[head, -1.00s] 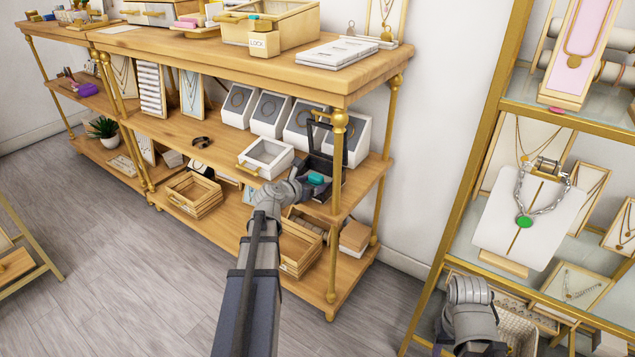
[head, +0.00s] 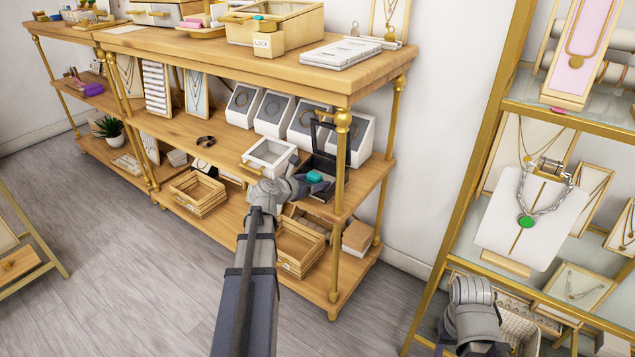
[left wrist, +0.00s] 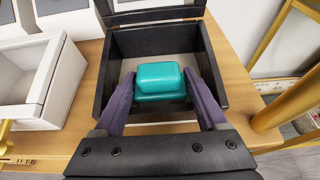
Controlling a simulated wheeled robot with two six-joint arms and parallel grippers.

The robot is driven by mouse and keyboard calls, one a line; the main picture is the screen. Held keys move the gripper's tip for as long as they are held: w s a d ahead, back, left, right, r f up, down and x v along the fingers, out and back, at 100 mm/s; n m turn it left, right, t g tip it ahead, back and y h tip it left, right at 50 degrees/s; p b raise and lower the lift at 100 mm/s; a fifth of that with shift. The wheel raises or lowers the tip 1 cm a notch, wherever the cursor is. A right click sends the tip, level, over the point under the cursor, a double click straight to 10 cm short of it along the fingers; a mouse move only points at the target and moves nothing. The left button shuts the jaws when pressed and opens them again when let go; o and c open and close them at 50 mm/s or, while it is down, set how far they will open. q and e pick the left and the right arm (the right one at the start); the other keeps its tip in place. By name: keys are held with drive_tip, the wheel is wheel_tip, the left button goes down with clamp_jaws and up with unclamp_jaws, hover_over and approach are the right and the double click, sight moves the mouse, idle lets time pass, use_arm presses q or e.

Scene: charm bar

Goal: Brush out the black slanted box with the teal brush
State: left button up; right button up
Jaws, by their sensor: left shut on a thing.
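The black slanted box (left wrist: 202,38) stands open on the middle wooden shelf, its lid tilted up at the back; it also shows in the head view (head: 328,146). The teal brush (left wrist: 160,82) is between the fingers of my left gripper (left wrist: 161,103), which is shut on it. In the left wrist view the brush is over the box's opening, at its front part. Whether its underside touches the pale floor of the box is hidden. In the head view the brush (head: 314,177) shows at the box's front. My right gripper cannot be made out; only my right arm shows at the lower right.
A white box with a clear lid (head: 269,155) stands just left of the black box. White slanted display boxes (head: 305,122) stand behind. A brass post (head: 342,150) rises close on the right, at the shelf's corner. Wooden trays (head: 197,194) are on the shelf below.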

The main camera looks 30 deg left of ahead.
sight(328, 172)
use_arm(q)
drive_tip(key=shift+w+a+f, duration=0.1)
drive_tip(key=shift+a, duration=1.25)
drive_tip(key=shift+w, duration=2.55)
drive_tip(key=shift+d, duration=0.1)
drive_tip(key=shift+s+d+f, duration=0.1)
drive_tip(key=shift+s+d, duration=0.05)
drive_tip(key=shift+d, duration=0.45)
drive_tip(key=shift+s+d, duration=0.1)
drive_tip(key=shift+d, duration=0.45)
